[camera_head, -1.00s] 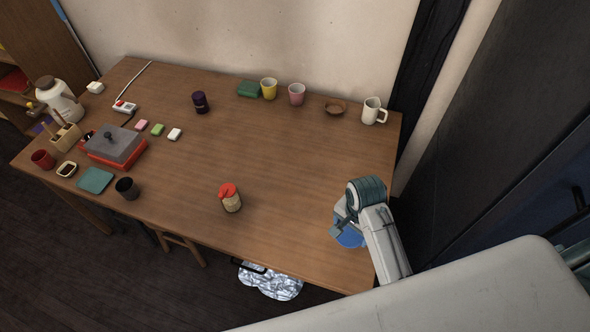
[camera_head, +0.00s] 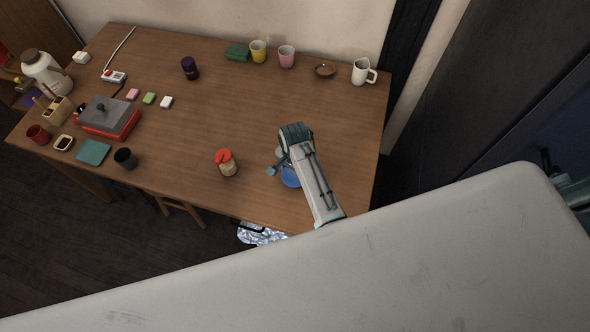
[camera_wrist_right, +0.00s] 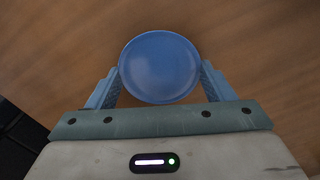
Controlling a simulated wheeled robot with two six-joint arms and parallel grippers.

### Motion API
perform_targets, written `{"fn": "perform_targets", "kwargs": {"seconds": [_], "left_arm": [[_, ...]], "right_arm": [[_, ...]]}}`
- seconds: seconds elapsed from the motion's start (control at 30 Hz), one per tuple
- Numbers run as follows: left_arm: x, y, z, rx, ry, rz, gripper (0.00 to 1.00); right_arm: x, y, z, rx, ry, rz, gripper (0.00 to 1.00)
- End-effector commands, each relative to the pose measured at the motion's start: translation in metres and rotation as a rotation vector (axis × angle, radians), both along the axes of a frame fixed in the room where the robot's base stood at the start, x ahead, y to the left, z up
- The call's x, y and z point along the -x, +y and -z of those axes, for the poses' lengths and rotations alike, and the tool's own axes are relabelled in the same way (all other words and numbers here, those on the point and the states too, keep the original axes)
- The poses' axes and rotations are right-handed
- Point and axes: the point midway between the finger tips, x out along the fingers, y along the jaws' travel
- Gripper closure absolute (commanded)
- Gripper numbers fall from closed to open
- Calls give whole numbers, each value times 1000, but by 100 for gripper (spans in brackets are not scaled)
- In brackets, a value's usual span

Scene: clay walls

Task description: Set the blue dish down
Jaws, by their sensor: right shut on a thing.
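The blue dish (camera_head: 290,177) is a small round dish over the right part of the wooden table (camera_head: 235,115). In the right wrist view the dish (camera_wrist_right: 159,67) sits between the two fingers of my right gripper (camera_wrist_right: 160,82), which is shut on it. In the head view my right gripper (camera_head: 280,166) and arm partly cover the dish. I cannot tell whether the dish touches the tabletop. My left gripper is not in view.
A red-lidded jar (camera_head: 226,162) stands left of the dish. A dark cup (camera_head: 125,158) and red-based grill (camera_head: 109,117) are at the left. The table's middle is clear.

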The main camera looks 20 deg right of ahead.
Motion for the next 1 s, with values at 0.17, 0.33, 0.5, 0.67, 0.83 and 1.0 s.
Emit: {"fn": "perform_targets", "kwargs": {"seconds": [0.17, 0.33, 0.5, 0.67, 0.83, 1.0], "left_arm": [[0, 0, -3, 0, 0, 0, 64], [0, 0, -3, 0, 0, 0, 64], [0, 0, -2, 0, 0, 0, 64], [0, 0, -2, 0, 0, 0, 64], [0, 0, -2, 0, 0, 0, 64], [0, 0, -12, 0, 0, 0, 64]], "right_arm": [[0, -1, 8, 0, -1, 0, 47], [0, 0, 8, 0, -2, 0, 47], [0, 0, 10, 0, -2, 0, 15], [0, 0, 10, 0, -1, 0, 3], [0, -1, 10, 0, -1, 1, 3], [0, 0, -1, -1, -1, 0, 3]]}}
